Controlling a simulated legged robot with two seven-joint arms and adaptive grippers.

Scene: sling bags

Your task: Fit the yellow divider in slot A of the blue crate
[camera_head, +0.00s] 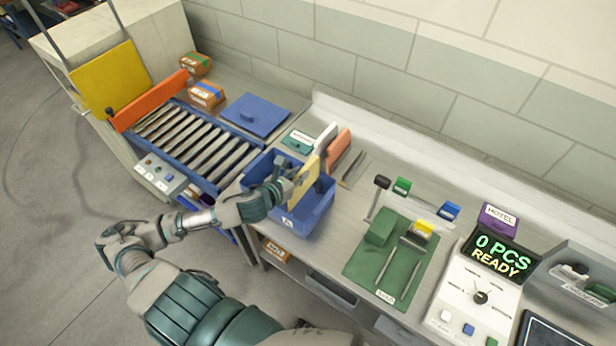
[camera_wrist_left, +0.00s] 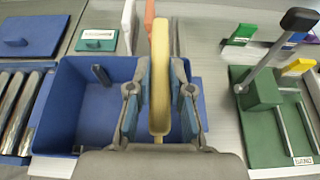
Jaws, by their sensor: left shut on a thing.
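The yellow divider (camera_head: 304,184) stands on edge over the blue crate (camera_head: 308,222) in the head view. My left gripper (camera_head: 287,179) is shut on it. In the left wrist view the yellow divider (camera_wrist_left: 160,85) is upright between the two fingers of my left gripper (camera_wrist_left: 160,110). The blue crate (camera_wrist_left: 75,72) lies beneath, with an open compartment to the left of the divider. The divider's lower edge is hidden, so I cannot tell whether it sits in a slot. A small label shows on the crate's front. My right gripper is not in view.
White (camera_head: 325,136) and orange (camera_head: 338,146) panels stand behind the crate. A roller conveyor (camera_head: 187,145) and a flat blue lid (camera_head: 256,114) are to the left. A green fixture (camera_head: 365,262) with an upright black-knobbed lever (camera_head: 377,195) is to the right.

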